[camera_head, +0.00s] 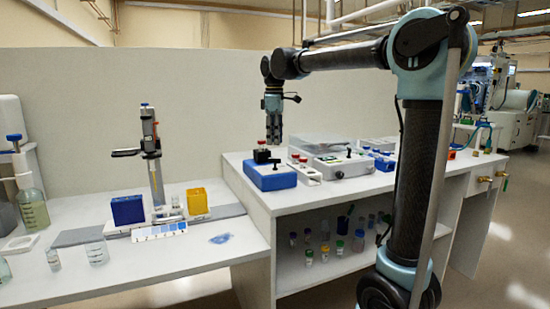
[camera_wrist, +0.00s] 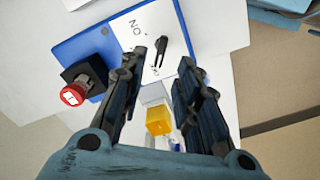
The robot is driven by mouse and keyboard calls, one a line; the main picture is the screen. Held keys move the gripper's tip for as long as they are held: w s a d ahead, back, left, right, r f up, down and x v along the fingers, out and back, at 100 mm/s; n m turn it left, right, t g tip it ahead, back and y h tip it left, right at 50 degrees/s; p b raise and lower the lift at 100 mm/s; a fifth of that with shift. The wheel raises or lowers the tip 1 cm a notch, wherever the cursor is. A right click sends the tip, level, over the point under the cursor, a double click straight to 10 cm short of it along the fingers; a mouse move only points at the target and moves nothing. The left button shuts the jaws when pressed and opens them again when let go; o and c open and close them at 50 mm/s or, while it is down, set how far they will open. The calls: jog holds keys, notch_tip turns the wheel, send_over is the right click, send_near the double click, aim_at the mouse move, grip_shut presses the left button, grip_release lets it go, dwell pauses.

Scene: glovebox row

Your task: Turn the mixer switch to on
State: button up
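The mixer is a blue box (camera_head: 270,177) near the left end of the raised bench. In the wrist view its blue body (camera_wrist: 85,48) has a white panel with "O" and "N" lettering. A black switch lever (camera_wrist: 162,46) stands on that panel. A black holder with a red-capped vial (camera_wrist: 73,94) sits beside it on the mixer's top. My gripper (camera_head: 273,142) hangs pointing down above the mixer. In the wrist view my gripper (camera_wrist: 161,58) is open, and the lever shows between its two fingers. I cannot tell whether they touch it.
A white rack with red-capped vials (camera_head: 304,172) and a grey-white instrument (camera_head: 343,165) stand right of the mixer. On the lower bench to the left are a blue bin (camera_head: 128,209), a yellow bin (camera_head: 197,201) and an upright stand (camera_head: 152,160). A tall wall (camera_head: 200,90) runs behind.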

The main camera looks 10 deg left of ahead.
aim_at(275, 161)
jog(key=shift+f, duration=3.55)
grip_shut()
